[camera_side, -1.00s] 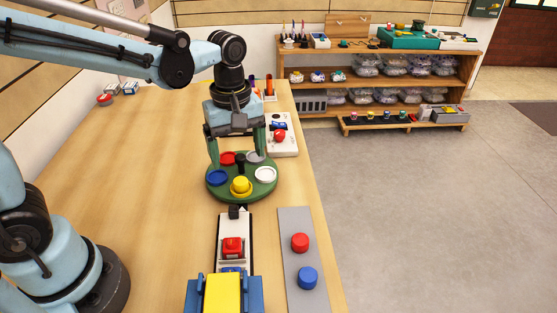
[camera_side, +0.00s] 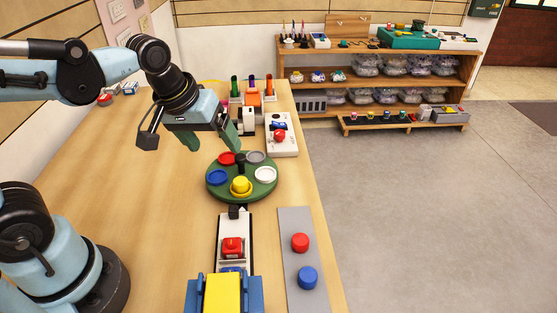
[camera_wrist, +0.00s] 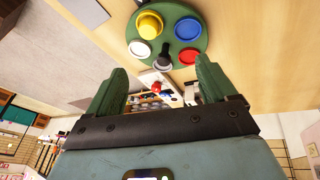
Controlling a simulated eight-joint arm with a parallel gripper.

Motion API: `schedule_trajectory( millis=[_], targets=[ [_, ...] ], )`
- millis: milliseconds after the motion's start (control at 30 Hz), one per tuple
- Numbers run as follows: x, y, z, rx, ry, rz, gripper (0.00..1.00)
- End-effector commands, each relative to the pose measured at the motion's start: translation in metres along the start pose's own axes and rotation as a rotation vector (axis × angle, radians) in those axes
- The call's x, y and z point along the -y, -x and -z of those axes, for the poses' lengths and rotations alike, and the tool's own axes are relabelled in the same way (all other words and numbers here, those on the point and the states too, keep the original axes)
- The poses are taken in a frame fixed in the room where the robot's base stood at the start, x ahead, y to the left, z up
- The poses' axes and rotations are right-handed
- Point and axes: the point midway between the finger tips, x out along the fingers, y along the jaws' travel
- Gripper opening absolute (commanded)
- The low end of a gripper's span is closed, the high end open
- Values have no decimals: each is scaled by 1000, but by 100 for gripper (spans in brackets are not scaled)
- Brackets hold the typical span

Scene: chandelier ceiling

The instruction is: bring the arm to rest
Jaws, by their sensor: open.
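My gripper (camera_side: 212,141) is open and empty, raised above the table and tilted, a little behind and left of the round green turntable. In the wrist view, its two green fingers (camera_wrist: 160,92) stand wide apart with nothing between them. The green turntable (camera_side: 225,190) carries red, blue, grey and white discs around a dark central post. A yellow knob-like piece (camera_side: 241,186) sits at its front edge. In the wrist view, the turntable (camera_wrist: 175,50) shows beyond the fingers, with the yellow piece (camera_wrist: 150,24) on it.
A track with a red block (camera_side: 232,246) leads to a blue and yellow machine (camera_side: 222,292). A grey strip (camera_side: 291,222) bears a red and a blue button. A white box with a red knob (camera_side: 282,146) and coloured holders stand behind. The table's left side (camera_side: 120,170) is clear.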

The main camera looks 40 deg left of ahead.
Motion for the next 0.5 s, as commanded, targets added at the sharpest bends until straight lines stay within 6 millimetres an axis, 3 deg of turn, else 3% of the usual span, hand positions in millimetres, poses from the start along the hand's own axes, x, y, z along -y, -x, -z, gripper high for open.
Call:
schedule_trajectory(
  millis=[200, 500],
  targets=[
    [17, 6, -9, -165, -310, -39, 85],
    [22, 6, -11, -242, -456, -37, 85]
  ],
)
